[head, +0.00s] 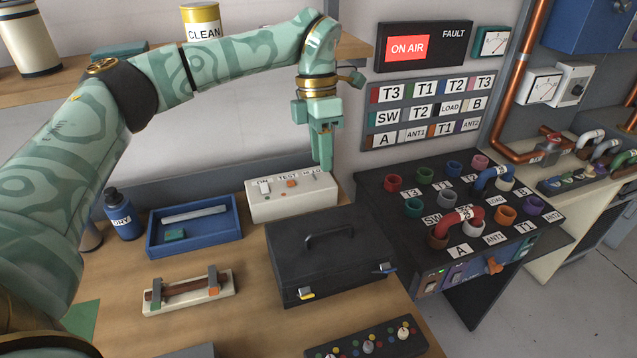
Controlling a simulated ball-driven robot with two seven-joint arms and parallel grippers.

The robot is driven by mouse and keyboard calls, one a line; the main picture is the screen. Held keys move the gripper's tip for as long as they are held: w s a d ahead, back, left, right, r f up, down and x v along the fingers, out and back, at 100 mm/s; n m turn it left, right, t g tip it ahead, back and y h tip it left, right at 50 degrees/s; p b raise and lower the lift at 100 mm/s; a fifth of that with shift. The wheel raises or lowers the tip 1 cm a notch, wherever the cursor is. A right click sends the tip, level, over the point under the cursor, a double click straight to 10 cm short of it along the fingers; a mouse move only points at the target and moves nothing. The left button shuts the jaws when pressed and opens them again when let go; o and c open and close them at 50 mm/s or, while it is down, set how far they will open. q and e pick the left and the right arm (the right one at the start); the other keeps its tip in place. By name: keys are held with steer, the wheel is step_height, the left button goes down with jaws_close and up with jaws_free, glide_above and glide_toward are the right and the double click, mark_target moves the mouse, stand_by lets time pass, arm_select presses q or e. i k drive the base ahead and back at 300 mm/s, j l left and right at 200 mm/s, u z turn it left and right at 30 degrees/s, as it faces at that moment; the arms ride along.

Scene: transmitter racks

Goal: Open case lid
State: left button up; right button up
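The black case (325,262) stands on the wooden bench with its lid down and a handle on top. On its front edge are two latches: a left one with a yellow part (306,294) and a right one with a blue part (384,268). I cannot tell whether they are fastened. My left gripper (323,165) hangs fingers down, above and behind the case, apart from it. Its fingers overlap in this view, so their opening is unclear, and I see nothing held. My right gripper is not in view.
A white test box (290,204) stands behind the case. A blue tray (165,246) and a fuse-like holder (190,294) lie to its left. A knob panel (368,345) is in front. The dark patch panel (400,236) with coloured sockets stands close on the right.

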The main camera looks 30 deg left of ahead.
mark_target(308, 247)
steer(key=k+l, duration=0.6)
steer(key=k, duration=0.2)
